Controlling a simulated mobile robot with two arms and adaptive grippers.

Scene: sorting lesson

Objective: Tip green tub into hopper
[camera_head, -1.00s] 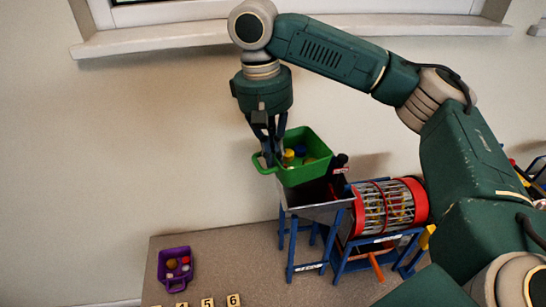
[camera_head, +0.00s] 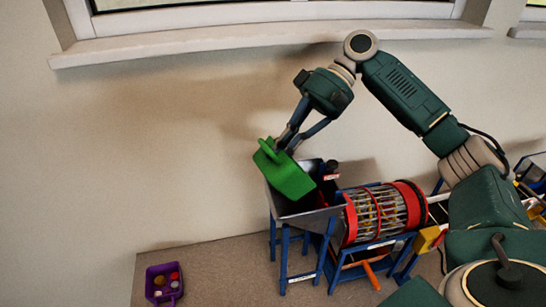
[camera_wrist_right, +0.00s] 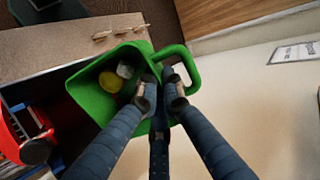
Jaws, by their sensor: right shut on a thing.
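The green tub (camera_head: 285,178) is strongly tilted over the grey metal hopper (camera_head: 322,216). Its outer side faces the head camera, so its inside is hidden there. My right gripper (camera_head: 289,146) is shut on the tub at its handle side, above the hopper. In the right wrist view, my fingers (camera_wrist_right: 160,92) hold the rim of the tub (camera_wrist_right: 88,98) beside its loop handle. A yellow piece (camera_wrist_right: 110,82) and a pale grey piece (camera_wrist_right: 125,70) show inside the tub. The hopper's inside is mostly hidden by the tub. My left gripper is not in view.
A red-ended barred drum (camera_head: 378,212) on a blue stand adjoins the hopper on the right. A purple tub (camera_head: 164,284) with several small pieces sits at the table's left. The wall and window sill (camera_head: 250,38) are behind.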

